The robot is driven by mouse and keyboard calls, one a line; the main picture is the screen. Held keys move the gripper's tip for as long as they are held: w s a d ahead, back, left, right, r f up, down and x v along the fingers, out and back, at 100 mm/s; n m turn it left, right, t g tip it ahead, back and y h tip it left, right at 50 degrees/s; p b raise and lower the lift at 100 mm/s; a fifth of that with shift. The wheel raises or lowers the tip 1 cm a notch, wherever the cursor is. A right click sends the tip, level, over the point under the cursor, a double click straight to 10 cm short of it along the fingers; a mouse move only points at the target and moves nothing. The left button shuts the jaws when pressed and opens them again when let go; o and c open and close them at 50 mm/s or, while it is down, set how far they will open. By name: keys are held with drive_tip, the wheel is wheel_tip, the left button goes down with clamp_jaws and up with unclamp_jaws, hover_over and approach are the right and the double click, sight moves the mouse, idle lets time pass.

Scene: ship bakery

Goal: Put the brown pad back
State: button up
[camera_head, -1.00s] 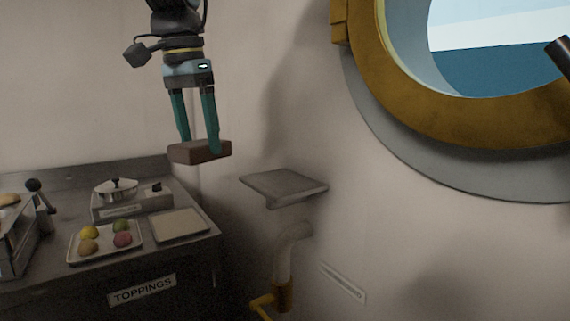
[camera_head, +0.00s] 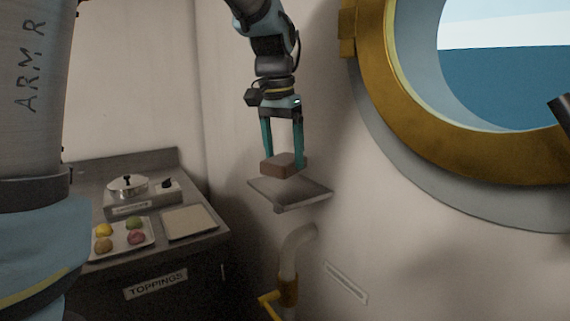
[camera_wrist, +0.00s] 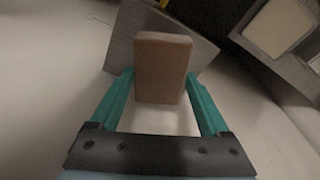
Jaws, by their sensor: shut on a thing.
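The brown pad (camera_head: 281,167) is a small block held between the two green fingers of my gripper (camera_head: 284,162). In the wrist view the brown pad (camera_wrist: 162,68) sits between the fingertips of my gripper (camera_wrist: 160,88). The small grey wall shelf (camera_head: 300,193) is directly below the pad in the head view, and the shelf (camera_wrist: 203,50) shows behind the pad in the wrist view. The pad's underside is close to the shelf; I cannot tell whether they touch. Most of the shelf top is bare.
A brass porthole (camera_head: 378,90) is at the right. A pipe (camera_head: 294,246) runs under the shelf.

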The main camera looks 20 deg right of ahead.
sight(284, 158)
wheel_tip(284, 158, down, 3)
drive_tip(key=shift+r+p, duration=0.2)
drive_tip(key=shift+p, duration=0.15)
drive_tip(key=shift+d+f+p, duration=0.1)
drive_tip(key=shift+f+p, duration=0.1)
drive_tip(key=shift+p, duration=0.15)
drive_tip(key=shift+f, duration=0.2)
drive_tip(key=o, duration=1)
drive_tip(key=shift+o, duration=0.2)
